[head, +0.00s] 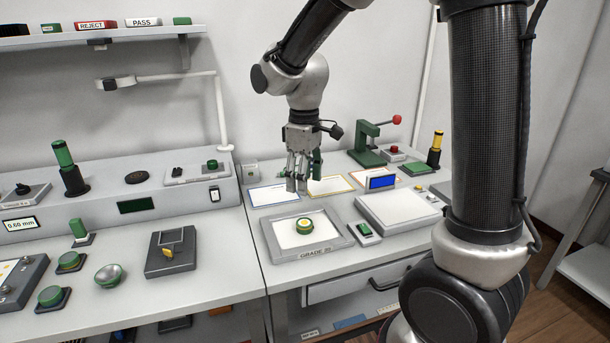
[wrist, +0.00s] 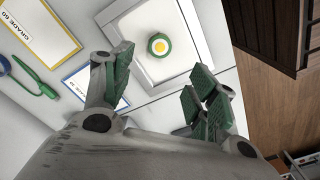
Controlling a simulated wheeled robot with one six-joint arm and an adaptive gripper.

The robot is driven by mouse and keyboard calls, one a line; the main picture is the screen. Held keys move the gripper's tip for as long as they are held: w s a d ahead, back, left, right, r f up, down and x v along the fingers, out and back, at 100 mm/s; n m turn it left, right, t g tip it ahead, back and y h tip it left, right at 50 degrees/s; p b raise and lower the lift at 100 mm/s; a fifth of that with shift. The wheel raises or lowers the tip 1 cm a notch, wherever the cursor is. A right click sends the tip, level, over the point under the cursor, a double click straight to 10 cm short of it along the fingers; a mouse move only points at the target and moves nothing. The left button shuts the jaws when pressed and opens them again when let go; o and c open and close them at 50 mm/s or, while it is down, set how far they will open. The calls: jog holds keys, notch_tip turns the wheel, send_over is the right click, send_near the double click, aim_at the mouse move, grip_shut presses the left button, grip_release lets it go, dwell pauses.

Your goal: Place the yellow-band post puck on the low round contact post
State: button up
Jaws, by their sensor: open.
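A round green puck with a yellow centre inside a pale ring (head: 305,226) sits in the grey-framed tray (head: 346,240); it also shows in the wrist view (wrist: 159,45). It looks like the yellow-band puck, though a side band is hard to make out. My gripper (head: 300,187) hangs fingers-down behind and above the tray. In the wrist view its green-padded fingers (wrist: 161,76) are spread, with nothing between them, and the puck lies beyond their tips. A low dark disc (head: 137,177) lies on the left console; I cannot tell whether it is the contact post.
A white flat-topped device (head: 398,211) is right of the tray. A green press (head: 371,146) stands behind. A lamp (head: 160,78) overhangs the left console.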

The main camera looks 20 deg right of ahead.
jog(key=s+d+r+m+t, duration=0.3)
jog(key=s+d+r+m, duration=0.3)
jog(key=s+d+r, duration=0.3)
jog(key=s+d, duration=0.3)
jog(key=s, duration=0.1)
jog(key=shift+s+r, duration=0.15)
jog(key=shift+r, duration=0.15)
jog(key=shift+o, duration=0.3)
jog(key=s+d+m+t, duration=0.1)
jog(key=s+d+m, duration=0.1)
jog(key=s, duration=0.4)
jog(key=shift+d+m, duration=0.3)
jog(key=shift+m, duration=0.1)
jog(key=shift+o, duration=0.3)
jog(key=shift+s+d, duration=0.15)
jog(key=shift+s, duration=0.25)
jog(key=m+g+y, duration=0.5)
jog(key=m, duration=1.1)
send_near(304, 222)
jog(key=f, duration=0.1)
jog(key=x, duration=0.8)
jog(key=shift+s+a+r, duration=0.1)
jog(key=shift+a, duration=0.15)
